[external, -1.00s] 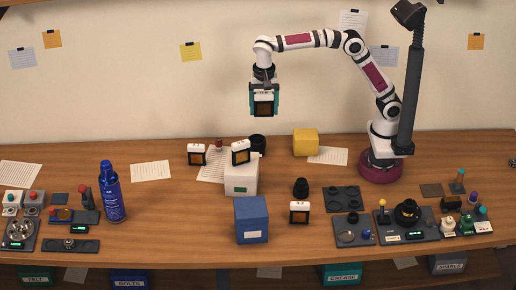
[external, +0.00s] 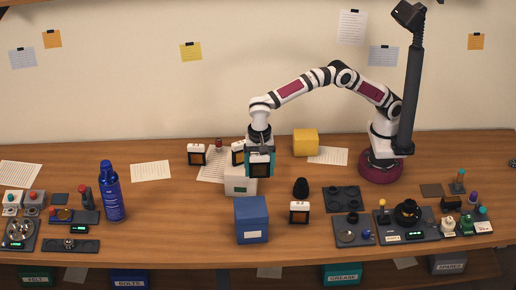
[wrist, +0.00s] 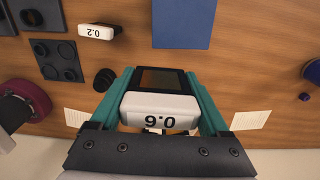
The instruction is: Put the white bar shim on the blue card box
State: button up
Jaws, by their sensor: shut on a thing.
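My gripper (external: 260,172), with teal fingers, is shut on a shim (wrist: 162,108) that has a white bar with black digits and a black frame with an amber window. The wrist view shows the shim between both fingers, bar toward the camera. In the external view, the held shim hangs upright in front of the white box, clear of the blue card box. The blue card box (external: 251,224) stands near the front of the table with a bare top and a white label. It also shows at the top of the wrist view (wrist: 183,24).
A black knob (external: 301,187) and yellow cube (external: 306,142) are nearby. A blue bottle (external: 112,195) stands left.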

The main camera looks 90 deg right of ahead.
aim_at(260, 201)
jog(key=a+f, duration=0.2)
jog(key=a, duration=0.1)
jog(key=shift+a, duration=0.15)
jog(key=f, duration=0.4)
jog(key=shift+a+f, duration=0.1)
jog(key=shift+a, duration=0.1)
jog(key=shift+f, duration=0.1)
jog(key=o, duration=1.2)
notch_tip(260, 201, up, 12)
jog(key=f, duration=0.1)
jog(key=s+d+r+n, duration=0.2)
jog(key=s+d+r, duration=0.1)
jog(key=d+r, duration=0.3)
jog(key=s+d+r+n, duration=0.1)
jog(key=s+d+n, duration=0.4)
jog(key=s+d, duration=0.55)
jog(key=s+d+f+n, duration=0.1)
jog(key=s+d+f, duration=0.1)
jog(key=s, duration=0.4)
jog(key=s+d+f+n+y, duration=0.1)
jog(key=s+d+f+n, duration=0.1)
jog(key=s+f, duration=0.2)
jog(key=s+d+f+n, duration=0.2)
jog(key=s+f, duration=0.1)
jog(key=s, duration=0.6)
jog(key=shift+s+d+y, duration=0.3)
jog(key=shift+d+y, duration=0.05)
jog(key=shift+y, duration=0.05)
